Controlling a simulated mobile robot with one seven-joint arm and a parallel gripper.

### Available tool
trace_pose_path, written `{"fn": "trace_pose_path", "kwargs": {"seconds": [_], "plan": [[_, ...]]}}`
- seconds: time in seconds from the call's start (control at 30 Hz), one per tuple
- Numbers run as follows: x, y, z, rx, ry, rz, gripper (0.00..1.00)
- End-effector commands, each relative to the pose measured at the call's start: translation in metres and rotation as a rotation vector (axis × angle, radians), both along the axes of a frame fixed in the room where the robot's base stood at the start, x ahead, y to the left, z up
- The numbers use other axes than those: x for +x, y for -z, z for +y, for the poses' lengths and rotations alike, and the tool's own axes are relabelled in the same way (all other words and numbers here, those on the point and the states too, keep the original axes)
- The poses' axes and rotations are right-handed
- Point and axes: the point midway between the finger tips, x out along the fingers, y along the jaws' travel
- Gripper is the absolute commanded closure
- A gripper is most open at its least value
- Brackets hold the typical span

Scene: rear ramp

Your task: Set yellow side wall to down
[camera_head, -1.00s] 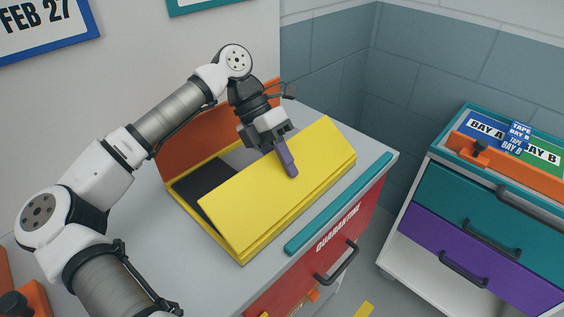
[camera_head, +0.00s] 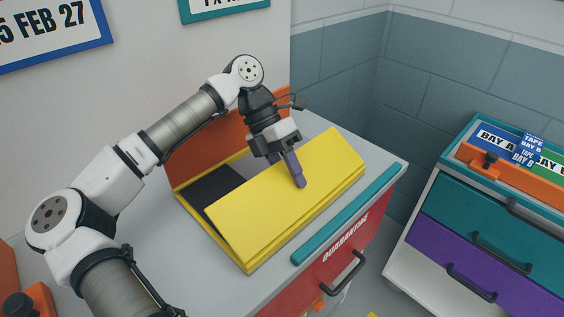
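The yellow side wall (camera_head: 270,205) is a flat panel along the front of a shallow box on the grey counter. It slants over the box, with its upper edge raised and leaning inward, and covers much of the opening. My gripper (camera_head: 288,170) is at the wall's upper edge, near its middle. One purple finger lies over the wall's outer face and appears to touch it. The other finger is mostly hidden behind the upper edge, so I cannot tell whether the fingers are closed on the wall.
An orange panel (camera_head: 208,148) stands upright at the back of the box, with a dark interior (camera_head: 208,182) in front of it. A teal bar (camera_head: 345,215) runs along the counter's front edge above a red drawer (camera_head: 335,255). A cabinet (camera_head: 480,225) with teal and purple drawers stands at right.

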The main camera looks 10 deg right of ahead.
Motion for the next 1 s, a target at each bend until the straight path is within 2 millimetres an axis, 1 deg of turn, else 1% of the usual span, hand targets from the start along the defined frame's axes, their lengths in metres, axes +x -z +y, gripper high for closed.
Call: {"fn": "trace_pose_path", "kwargs": {"seconds": [1.0], "plan": [[0.050, -0.035, 0.038, 0.000, -0.001, 0.000, 0.71]]}}
